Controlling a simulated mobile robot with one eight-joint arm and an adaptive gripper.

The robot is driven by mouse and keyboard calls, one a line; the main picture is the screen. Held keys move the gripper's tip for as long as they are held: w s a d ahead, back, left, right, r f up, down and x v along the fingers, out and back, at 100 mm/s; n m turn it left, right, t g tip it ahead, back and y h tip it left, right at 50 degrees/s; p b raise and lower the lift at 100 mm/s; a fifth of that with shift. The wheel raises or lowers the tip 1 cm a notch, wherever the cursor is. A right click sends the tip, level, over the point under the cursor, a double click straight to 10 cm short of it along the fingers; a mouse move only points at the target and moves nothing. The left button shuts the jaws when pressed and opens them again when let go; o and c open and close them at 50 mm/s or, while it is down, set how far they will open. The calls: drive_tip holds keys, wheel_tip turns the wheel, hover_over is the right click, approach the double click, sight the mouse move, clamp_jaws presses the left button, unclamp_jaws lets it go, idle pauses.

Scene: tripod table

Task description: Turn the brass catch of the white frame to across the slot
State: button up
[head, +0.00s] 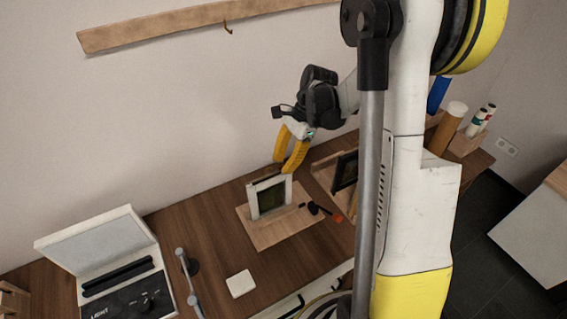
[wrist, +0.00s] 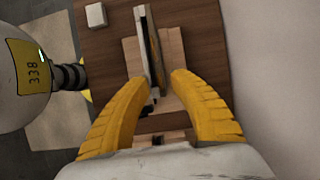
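The white frame (head: 254,203) stands upright on a pale wooden board (head: 262,235) on the brown table, with a dark greenish panel inside it. In the wrist view the frame (wrist: 143,45) appears nearly edge-on, ahead of my fingers. The brass catch cannot be made out in either view. My gripper (head: 284,167) has yellow fingers and is just above the top of the frame in the head view. In the wrist view the fingertips (wrist: 158,84) are spread apart, with the frame's near end showing between them. Nothing is held; contact with the frame cannot be told.
A second dark frame (head: 346,172) stands to the right, partly behind my arm. An open case (head: 100,239), a grey handle-like fixture (head: 187,279) and a white square (head: 240,284) are to the left and front. A wall stands behind.

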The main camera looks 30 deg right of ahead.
clamp_jaws()
drive_tip(key=shift+n, duration=0.3)
drive_tip(key=n+g, duration=0.1)
drive_tip(key=n, duration=0.2)
drive_tip(key=shift+w+g+b, duration=0.1)
drive_tip(key=shift+g+b, duration=0.2)
drive_tip(key=shift+b, duration=0.05)
drive_tip(key=n+g, duration=0.1)
drive_tip(key=n, duration=0.3)
drive_tip(key=shift+w+h, duration=0.1)
drive_tip(key=shift+h, duration=0.3)
drive_tip(key=n+h, duration=0.1)
drive_tip(key=n, duration=0.2)
drive_tip(key=n+g+h, duration=0.1)
drive_tip(key=n, duration=0.2)
drive_tip(key=n+h+b, duration=0.1)
drive_tip(key=n, duration=0.3)
drive_tip(key=shift+a+g+h, duration=0.25)
drive_tip(key=shift+g+h, duration=0.05)
drive_tip(key=shift+g, duration=0.1)
drive_tip(key=shift+n, duration=0.3)
